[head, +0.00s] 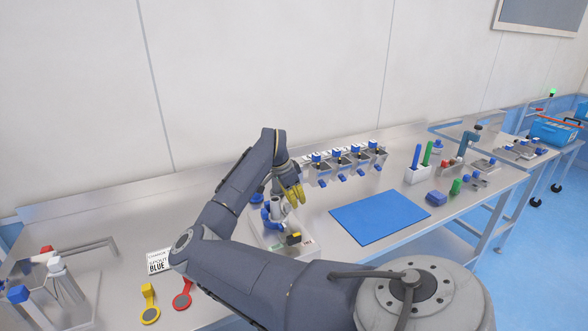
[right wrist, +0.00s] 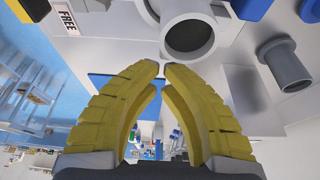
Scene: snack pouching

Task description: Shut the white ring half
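My right gripper (head: 294,197) has yellow fingers and points down over a small white and blue fixture on a metal plate. In the right wrist view the fingertips (right wrist: 163,68) nearly meet, with a thin gap and nothing between them. A whitish round part with a dark opening (right wrist: 190,36), which looks like the ring, lies just beyond the tips. In the head view the white part (head: 279,208) is beside and below the fingers, partly hidden by them. I cannot tell which piece is the ring half or whether they touch. My left gripper is not in view.
A blue mat (head: 380,217) lies right of the fixture. A row of metal stations with blue parts (head: 345,160) stands behind it. A white holder (head: 403,174) carries blue and green sticks. Yellow (head: 149,311) and red (head: 182,299) tags lie at the front left. A grey tube (right wrist: 284,66) shows in the wrist view.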

